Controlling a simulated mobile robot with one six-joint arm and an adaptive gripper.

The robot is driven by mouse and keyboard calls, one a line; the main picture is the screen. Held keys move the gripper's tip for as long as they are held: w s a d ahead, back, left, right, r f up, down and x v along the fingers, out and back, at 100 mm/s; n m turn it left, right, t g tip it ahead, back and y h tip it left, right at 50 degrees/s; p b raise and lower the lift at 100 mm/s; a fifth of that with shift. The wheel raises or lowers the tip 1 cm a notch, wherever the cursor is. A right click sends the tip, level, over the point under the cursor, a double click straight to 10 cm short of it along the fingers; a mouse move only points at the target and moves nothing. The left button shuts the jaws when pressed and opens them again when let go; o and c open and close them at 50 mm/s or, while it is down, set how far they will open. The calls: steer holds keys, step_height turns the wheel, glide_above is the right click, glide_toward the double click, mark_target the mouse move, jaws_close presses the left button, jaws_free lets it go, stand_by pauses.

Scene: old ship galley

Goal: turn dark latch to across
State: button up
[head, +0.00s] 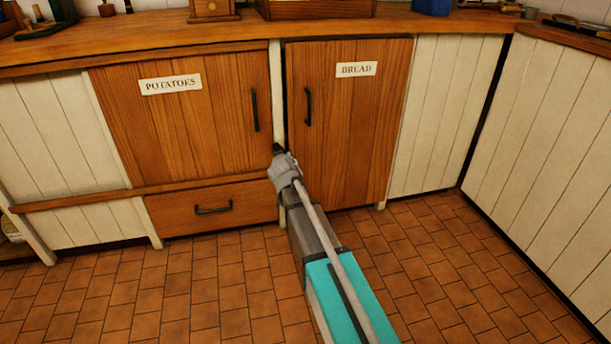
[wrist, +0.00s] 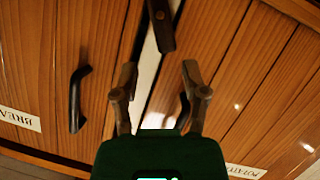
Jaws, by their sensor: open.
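The dark latch (wrist: 162,25) shows at the top of the wrist view, on the pale post (wrist: 148,80) between the bread door (wrist: 65,35) and the potatoes door (wrist: 240,60). It lies roughly along the post, slightly tilted to it. The latch is ahead of the fingertips. In the head view my gripper (head: 279,152) is in front of the post at mid-door height; the latch cannot be told apart from the dark fingertips there.
The bread door has a dark handle (head: 308,106) close to the right of my gripper; the potatoes door handle (head: 255,109) is to the left. A drawer (head: 225,203) is below the potatoes door. The wooden counter (head: 150,30) runs above. The tiled floor (head: 190,290) is clear.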

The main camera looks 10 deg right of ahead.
steer(key=s+d+r+m+g+p, duration=0.1)
steer(key=s+g+p, duration=0.3)
steer(key=s, duration=0.5)
steer(key=s+d+r+m+g+p, duration=0.1)
steer(key=s+d+r+g+p, duration=0.1)
steer(key=s+p, duration=0.7)
steer(key=shift+s+d+r+m+g, duration=0.15)
steer(key=shift+s+r+m+g, duration=0.15)
steer(key=shift+s+r+g, duration=0.4)
steer(key=shift+w+r, duration=0.1)
steer(key=shift+w, duration=0.05)
steer(key=shift+o, duration=1.4)
steer(key=w+a+f+n+t+b, duration=0.2)
steer(key=w+t+b, duration=0.1)
steer(key=w+b, duration=0.4)
steer(key=w+a+f+n+t+b, duration=0.2)
steer(key=w+t+b, duration=0.2)
steer(key=w, duration=0.6)
steer(key=shift+a+f+t+h+b, duration=0.2)
steer(key=shift+a+t+h+b, duration=0.15)
steer(key=shift+b, duration=1.05)
